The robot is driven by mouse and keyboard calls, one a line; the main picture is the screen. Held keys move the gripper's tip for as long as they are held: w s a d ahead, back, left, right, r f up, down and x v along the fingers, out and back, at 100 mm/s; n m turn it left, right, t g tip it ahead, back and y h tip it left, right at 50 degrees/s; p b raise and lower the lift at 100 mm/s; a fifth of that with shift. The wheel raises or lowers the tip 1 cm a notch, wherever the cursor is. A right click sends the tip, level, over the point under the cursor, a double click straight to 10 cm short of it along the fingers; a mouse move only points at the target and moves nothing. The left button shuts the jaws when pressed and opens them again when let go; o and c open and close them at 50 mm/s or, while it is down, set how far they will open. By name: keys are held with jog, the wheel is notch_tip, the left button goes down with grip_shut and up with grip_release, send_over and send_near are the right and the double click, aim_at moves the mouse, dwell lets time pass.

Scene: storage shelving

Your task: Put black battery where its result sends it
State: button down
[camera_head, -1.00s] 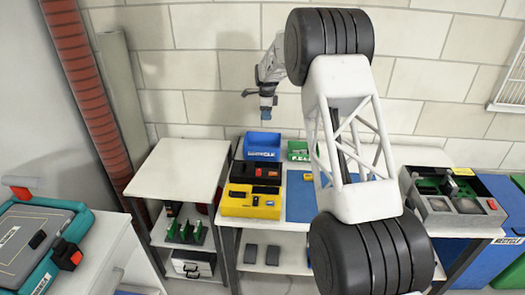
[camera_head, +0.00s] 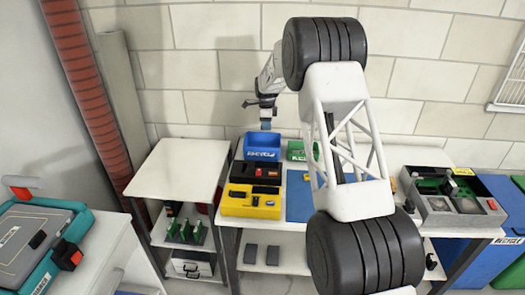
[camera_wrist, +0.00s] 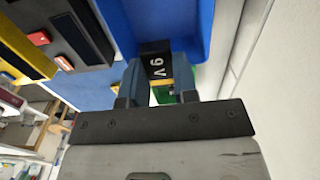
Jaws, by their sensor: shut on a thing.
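A black battery (camera_wrist: 157,58) marked "9 V", with a yellow band, is between the fingers of my gripper (camera_wrist: 157,76) in the wrist view. My gripper (camera_head: 265,122) is shut on it. In the head view the gripper hangs just above the blue bin (camera_head: 262,155) at the back of the bench; the battery is too small to make out there. In the wrist view the blue bin (camera_wrist: 195,20) lies beyond the battery, which overlaps its wall. I cannot tell whether the battery is inside the rim.
A green bin (camera_head: 296,156) stands right of the blue bin. A black device (camera_head: 258,172) and a yellow device (camera_head: 236,209) stand in front. A grey device (camera_head: 430,213) is at right. The white side table (camera_head: 183,165) has a clear top.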

jog(key=shift+f, duration=0.45)
jog(key=c, duration=0.8)
grip_release()
jog(key=shift+r, duration=0.1)
jog(key=shift+r, duration=3.75)
jog(key=shift+r, duration=0.15)
